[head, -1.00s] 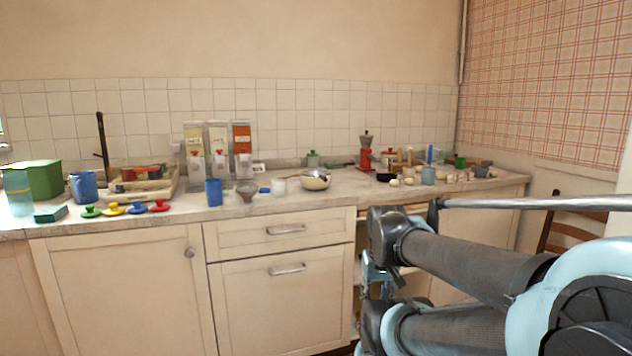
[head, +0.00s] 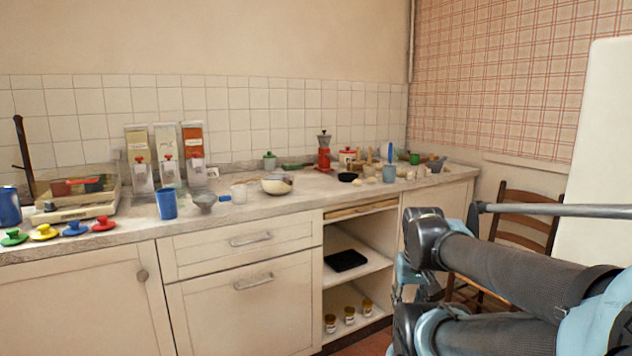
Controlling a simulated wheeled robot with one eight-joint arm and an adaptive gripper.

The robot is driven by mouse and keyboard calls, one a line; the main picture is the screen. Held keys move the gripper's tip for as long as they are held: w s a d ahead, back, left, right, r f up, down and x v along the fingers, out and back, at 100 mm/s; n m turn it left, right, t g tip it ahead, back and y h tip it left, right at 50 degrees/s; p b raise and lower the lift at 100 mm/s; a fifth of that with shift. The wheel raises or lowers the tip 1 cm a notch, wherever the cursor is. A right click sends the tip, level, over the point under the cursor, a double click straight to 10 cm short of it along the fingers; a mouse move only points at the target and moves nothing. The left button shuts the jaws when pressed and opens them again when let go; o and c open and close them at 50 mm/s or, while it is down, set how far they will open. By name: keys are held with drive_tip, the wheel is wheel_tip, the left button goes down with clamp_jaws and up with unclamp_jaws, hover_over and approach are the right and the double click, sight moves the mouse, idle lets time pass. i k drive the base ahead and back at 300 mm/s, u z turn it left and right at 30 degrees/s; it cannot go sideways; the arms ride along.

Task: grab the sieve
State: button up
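A small grey cone-shaped mesh bowl with a blue handle, which looks like the sieve (head: 204,201), sits on the counter (head: 130,233) left of centre. It stands between a blue cup (head: 166,204) and a small white cup (head: 239,192). My gripper (head: 404,282) is at the right of the head view, in front of the cabinets and below the counter top, well apart from the sieve. My arm links partly hide it, and its fingers cannot be made out clearly.
A pale bowl (head: 276,185) is right of the sieve. Tall dispensers (head: 166,155) stand behind. Coloured lids (head: 75,229) lie at the left front edge. An open shelf (head: 350,246) is below the counter. A wooden chair (head: 525,225) and a white panel (head: 597,150) are at right.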

sight(271, 176)
drive_tip(key=z, duration=1.45)
drive_tip(key=k, duration=2.1)
drive_tip(key=u, duration=1.4)
drive_tip(key=i, duration=1)
drive_tip(key=z, duration=0.05)
